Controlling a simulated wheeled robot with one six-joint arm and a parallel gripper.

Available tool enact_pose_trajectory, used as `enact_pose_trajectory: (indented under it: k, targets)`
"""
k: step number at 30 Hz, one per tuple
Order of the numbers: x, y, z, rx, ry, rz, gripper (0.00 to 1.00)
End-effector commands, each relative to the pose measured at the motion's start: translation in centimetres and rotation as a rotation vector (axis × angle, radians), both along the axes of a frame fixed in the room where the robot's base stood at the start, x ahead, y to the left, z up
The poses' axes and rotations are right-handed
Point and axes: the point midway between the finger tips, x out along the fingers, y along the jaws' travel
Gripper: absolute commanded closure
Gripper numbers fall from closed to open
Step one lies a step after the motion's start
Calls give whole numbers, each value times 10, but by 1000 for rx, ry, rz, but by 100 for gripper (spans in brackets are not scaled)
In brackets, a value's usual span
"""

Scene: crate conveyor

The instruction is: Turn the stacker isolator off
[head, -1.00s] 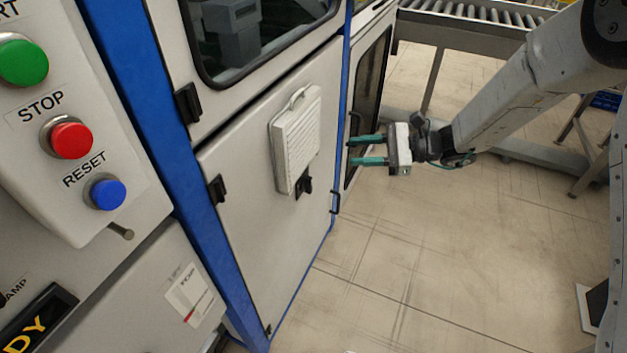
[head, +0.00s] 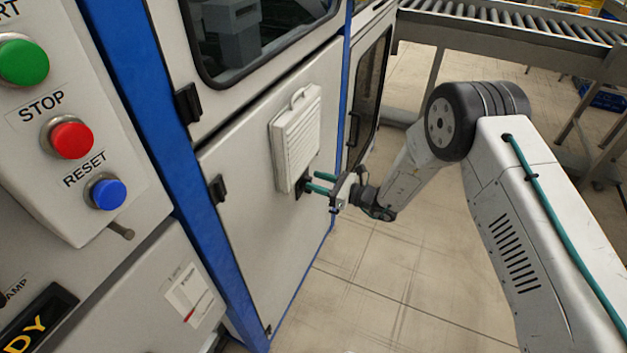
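My gripper (head: 314,182) has two teal fingers, and they stand apart with a gap between them. It points left at the grey cabinet door (head: 245,220). The fingertips are beside a small black fitting (head: 301,187) on that door, just below a white louvred vent cover (head: 298,138). I cannot tell whether they touch the fitting. The fitting is small and partly hidden by the fingers. No label marks it as the stacker isolator, and its position cannot be read.
A control panel at left carries a green button (head: 22,62), a red STOP button (head: 71,139) and a blue RESET button (head: 106,192). A blue frame post (head: 150,130) stands beside it. A roller conveyor (head: 500,17) runs at the back. Open floor (head: 390,300) lies right of the cabinet.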

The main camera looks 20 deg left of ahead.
Motion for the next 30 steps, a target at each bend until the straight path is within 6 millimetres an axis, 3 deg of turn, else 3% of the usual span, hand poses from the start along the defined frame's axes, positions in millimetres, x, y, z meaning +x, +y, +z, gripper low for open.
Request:
enact_pose_trajectory:
  k: [5, 13, 14, 18, 30]
  targets:
    - [1, 16, 0, -1, -1, 1, 61]
    - [1, 18, 0, -1, -1, 1, 61]
    - [1, 18, 0, -1, -1, 1, 64]
    - [1, 17, 0, -2, 0, 0, 100]
    - [0, 16, -4, -9, -2, -2, 100]
